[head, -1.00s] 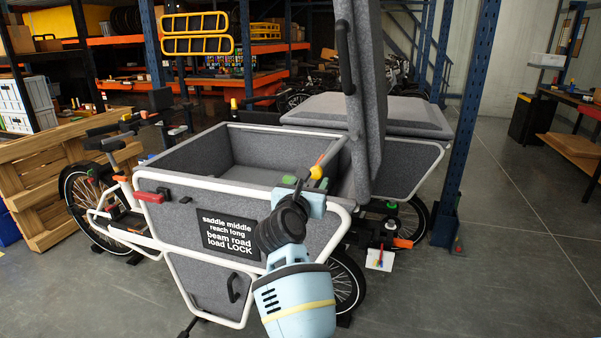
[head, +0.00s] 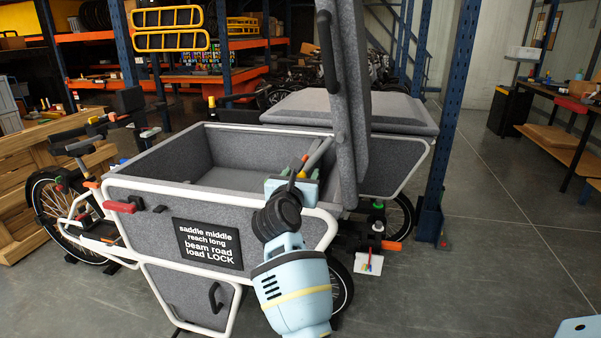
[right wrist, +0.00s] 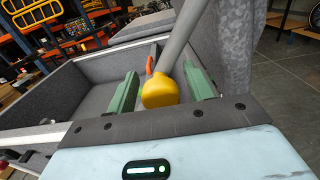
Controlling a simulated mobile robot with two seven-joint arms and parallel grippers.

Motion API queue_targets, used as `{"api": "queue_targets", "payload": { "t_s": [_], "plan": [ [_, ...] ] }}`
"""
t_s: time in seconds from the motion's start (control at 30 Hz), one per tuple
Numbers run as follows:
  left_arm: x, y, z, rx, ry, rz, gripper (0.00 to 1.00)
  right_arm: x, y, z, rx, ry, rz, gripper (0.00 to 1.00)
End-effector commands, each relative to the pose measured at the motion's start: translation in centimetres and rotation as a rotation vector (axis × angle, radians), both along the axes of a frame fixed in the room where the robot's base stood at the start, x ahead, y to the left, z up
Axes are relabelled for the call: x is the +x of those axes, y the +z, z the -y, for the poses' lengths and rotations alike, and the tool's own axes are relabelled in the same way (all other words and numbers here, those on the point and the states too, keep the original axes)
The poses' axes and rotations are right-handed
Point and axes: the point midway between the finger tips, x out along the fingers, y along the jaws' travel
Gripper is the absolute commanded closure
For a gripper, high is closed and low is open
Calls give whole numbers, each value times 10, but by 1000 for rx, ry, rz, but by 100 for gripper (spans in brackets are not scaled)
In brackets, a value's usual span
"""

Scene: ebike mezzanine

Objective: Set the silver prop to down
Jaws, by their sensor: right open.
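The silver prop (right wrist: 180,40) is a grey rod in the right wrist view. It slants up and right from a yellow knob (right wrist: 160,91) with a small orange-red piece beside it. In the head view the prop (head: 318,154) stands beside the raised grey lid (head: 350,90) of the cargo bike's box (head: 150,185). My right gripper (right wrist: 161,88) is open, its green fingers on either side of the yellow knob with gaps visible. In the head view the right gripper (head: 294,181) is at the box's right rim and partly hides the knob. My left gripper is not in view.
A blue rack post (head: 448,130) stands right of the bike. A second grey-lidded box (head: 350,112) is behind the raised lid. A bench (head: 560,140) is at the far right, and a wooden crate (head: 50,160) is at the left. Grey floor is open at right.

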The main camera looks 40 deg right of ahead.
Motion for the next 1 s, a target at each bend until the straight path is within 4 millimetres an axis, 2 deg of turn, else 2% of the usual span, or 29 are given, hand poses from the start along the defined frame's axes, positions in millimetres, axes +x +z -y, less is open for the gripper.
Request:
{"api": "queue_targets", "payload": {
  "t_s": [0.23,0.63,1.0],
  "plan": [
    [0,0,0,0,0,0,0,0,0,0,0,0,0,48],
    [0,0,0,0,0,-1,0,0,0,1,-1,-1,-1,100],
    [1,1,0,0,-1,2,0,3,2,5,-14,-3,-17,100]
  ]
}}
